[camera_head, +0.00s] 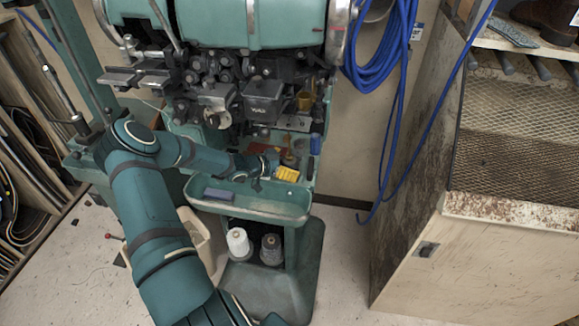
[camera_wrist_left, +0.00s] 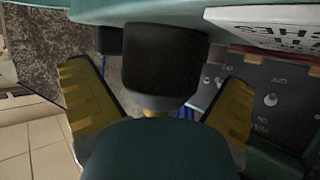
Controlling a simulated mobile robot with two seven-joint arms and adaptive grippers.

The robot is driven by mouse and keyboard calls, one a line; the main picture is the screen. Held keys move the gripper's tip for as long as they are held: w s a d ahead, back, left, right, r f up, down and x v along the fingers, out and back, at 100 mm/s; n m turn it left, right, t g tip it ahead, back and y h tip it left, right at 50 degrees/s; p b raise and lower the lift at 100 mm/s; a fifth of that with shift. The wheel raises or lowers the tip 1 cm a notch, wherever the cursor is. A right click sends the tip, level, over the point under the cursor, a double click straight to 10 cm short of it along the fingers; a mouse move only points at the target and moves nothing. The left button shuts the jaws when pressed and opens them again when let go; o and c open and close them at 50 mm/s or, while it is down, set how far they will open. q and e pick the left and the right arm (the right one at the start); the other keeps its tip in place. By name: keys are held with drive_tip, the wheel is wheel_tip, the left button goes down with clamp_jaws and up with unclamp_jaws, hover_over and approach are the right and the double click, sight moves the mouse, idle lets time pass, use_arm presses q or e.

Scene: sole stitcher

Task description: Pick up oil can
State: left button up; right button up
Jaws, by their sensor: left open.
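My left gripper (camera_head: 280,165) reaches in over the green tray below the machine head, its yellow-padded fingers open. In the left wrist view the two fingers (camera_wrist_left: 162,100) stand wide apart on either side of a dark cylinder (camera_wrist_left: 165,55) with a grey lower rim and a brass-coloured piece beneath it. It may be the oil can, but I cannot tell for sure. A gap shows between it and each finger. In the head view the gripper and arm hide most of what lies between the fingers. My right gripper is not in view.
The green tray (camera_head: 250,207) holds a dark blue block (camera_head: 219,194). A blue marker-like item (camera_head: 315,145) stands behind, under the machine head (camera_head: 240,85). White (camera_head: 238,242) and dark thread cones (camera_head: 271,249) stand below. Blue hose (camera_head: 378,70) hangs to the right.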

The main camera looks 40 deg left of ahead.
sight(289, 157)
use_arm(q)
drive_tip(key=c, duration=1.1)
drive_tip(key=shift+r, duration=0.1)
drive_tip(key=shift+d+r, duration=0.2)
drive_tip(key=shift+r, duration=0.25)
wheel_tip(289, 157, up, 6)
drive_tip(key=shift+r+p, duration=0.15)
drive_tip(key=shift+p, duration=0.65)
drive_tip(key=s+d, duration=0.2)
drive_tip(key=d, duration=0.4)
drive_tip(key=s+d+b, duration=0.1)
drive_tip(key=s+d, duration=0.2)
drive_tip(key=d, duration=0.3)
drive_tip(key=s+d, duration=0.2)
drive_tip(key=d, duration=0.4)
drive_tip(key=shift+s+d+f+b, duration=0.1)
drive_tip(key=shift+s+f+b, duration=0.15)
drive_tip(key=shift+b, duration=0.1)
drive_tip(key=shift+c, duration=0.2)
